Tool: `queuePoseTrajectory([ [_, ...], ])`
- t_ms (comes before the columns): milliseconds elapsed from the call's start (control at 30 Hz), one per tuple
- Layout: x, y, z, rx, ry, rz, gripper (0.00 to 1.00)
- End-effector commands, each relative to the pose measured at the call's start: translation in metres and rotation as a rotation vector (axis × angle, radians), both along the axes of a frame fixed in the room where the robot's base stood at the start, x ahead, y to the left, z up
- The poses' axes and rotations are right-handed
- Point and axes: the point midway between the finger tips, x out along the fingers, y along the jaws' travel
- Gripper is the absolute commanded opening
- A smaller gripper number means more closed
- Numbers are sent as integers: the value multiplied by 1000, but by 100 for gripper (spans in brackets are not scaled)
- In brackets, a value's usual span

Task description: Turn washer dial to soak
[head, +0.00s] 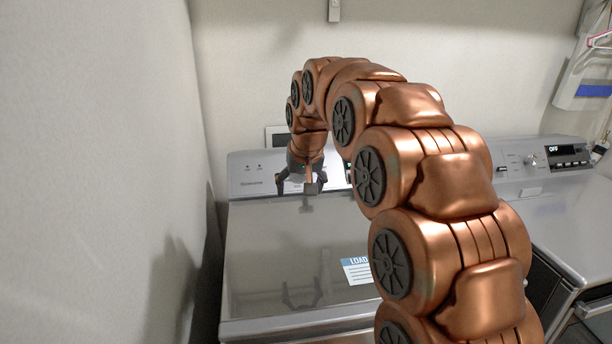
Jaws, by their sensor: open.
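The top-load washer (290,240) stands against the back wall with its glossy grey lid shut. My gripper (300,190) is open, pointing down just in front of the panel, above the rear of the lid. It holds nothing. My copper arm covers the middle and right of the panel. I cannot make out the washer's dial or a soak mark; they may be hidden behind the gripper and arm.
A second machine (560,215) stands at the right, with a knob (529,160) and a display (567,156) reading OFF. A wall (100,170) runs close along the washer's left side. A label (357,270) marked LOAD lies on the lid.

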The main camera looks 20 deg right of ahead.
Motion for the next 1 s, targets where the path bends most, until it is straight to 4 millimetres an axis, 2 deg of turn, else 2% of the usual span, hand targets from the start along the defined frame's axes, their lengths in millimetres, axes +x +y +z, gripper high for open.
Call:
queuePoseTrajectory([
  [33, 21, -7, -9, -1, -27, -14, 81],
  [200, 78, -30, -11, -5, -124, -61, 81],
  [400, 139, -60, -18, -13, -235, -118, 81],
  [500, 163, -75, -21, -18, -286, -144, 81],
  [700, 192, -96, -22, -28, -358, -179, 81],
  [1000, 203, -104, -23, -31, -382, -192, 81],
])
